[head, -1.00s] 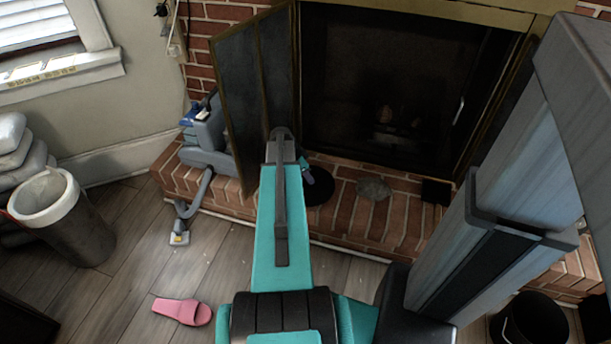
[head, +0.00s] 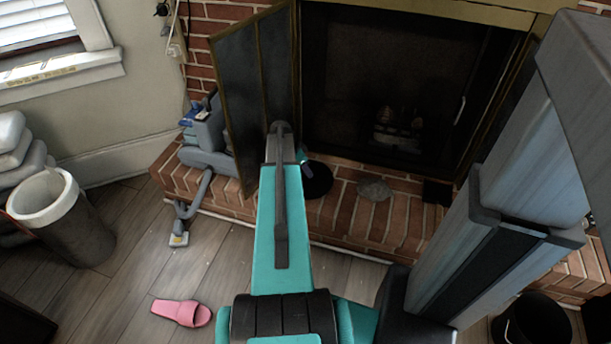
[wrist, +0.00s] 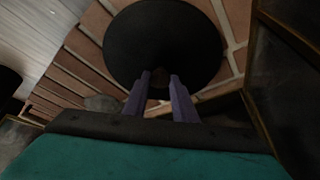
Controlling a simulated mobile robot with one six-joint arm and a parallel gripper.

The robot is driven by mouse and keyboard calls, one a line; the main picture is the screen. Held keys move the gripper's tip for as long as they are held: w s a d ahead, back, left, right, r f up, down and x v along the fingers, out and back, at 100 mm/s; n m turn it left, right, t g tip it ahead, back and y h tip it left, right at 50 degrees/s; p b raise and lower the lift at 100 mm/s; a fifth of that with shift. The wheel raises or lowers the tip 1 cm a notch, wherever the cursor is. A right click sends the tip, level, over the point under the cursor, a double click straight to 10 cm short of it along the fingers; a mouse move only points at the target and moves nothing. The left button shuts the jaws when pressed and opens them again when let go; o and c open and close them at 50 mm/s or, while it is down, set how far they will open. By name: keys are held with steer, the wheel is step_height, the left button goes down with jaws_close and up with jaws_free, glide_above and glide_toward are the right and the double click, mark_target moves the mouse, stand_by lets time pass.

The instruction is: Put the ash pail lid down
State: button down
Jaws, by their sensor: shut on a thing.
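The ash pail lid (head: 318,181) is a round black disc at the brick hearth, in front of the firebox and partly hidden by my arm. It fills the upper middle of the wrist view (wrist: 165,25). My gripper (wrist: 160,80) has both purple fingers reaching to the lid's centre and is shut on it. The part between the fingertips is too dark to make out. In the head view my gripper (head: 306,167) is mostly hidden behind my arm. I cannot tell whether the lid touches the bricks or hangs just above them. A black pail (head: 530,322) stands at the bottom right.
A grey flat stone-like thing (head: 374,190) and a dark square thing (head: 437,192) lie on the hearth right of the lid. The open fireplace door (head: 240,90) and a grey vacuum (head: 207,140) are to the left. A pink slipper (head: 182,312) lies on the floor.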

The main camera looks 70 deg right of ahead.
steer(key=shift+f+b, duration=0.35)
steer(key=shift+f, duration=1)
steer(key=shift+f, duration=0.1)
steer(key=c, duration=1.5)
jaws_free()
steer(key=shift+o, duration=0.2)
steer(key=p+v, duration=0.3)
steer(key=v, duration=0.9)
steer(key=shift+s, duration=0.1)
